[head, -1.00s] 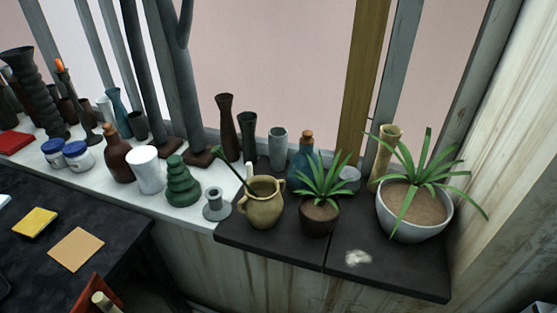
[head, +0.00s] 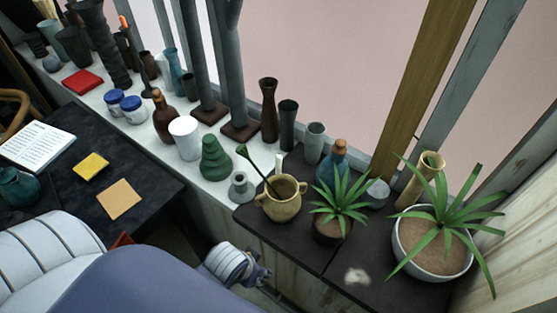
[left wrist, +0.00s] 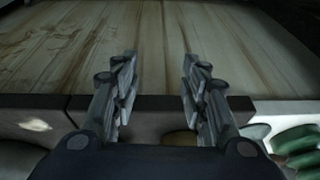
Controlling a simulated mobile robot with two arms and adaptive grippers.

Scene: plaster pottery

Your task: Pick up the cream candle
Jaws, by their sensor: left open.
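A slim cream-white upright piece, which looks like the cream candle (head: 279,164), stands on the sill behind the two-handled tan pot (head: 283,206). The pot and the dark stick leaning in it hide its lower part. I cannot make it out in the left wrist view. My left gripper (head: 265,277) is in front of the dark sill, below and nearer than the pot, apart from the candle. In the left wrist view my left gripper (left wrist: 158,72) has its two fingers spread with nothing between them. My right gripper is not in view.
A small potted plant (head: 335,230), a blue bottle (head: 332,168) and a grey candlestick holder (head: 240,190) crowd around the pot. Several vases stand behind. A large potted plant (head: 432,250) is at right. The wooden panel (left wrist: 160,40) fills the left wrist view's top.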

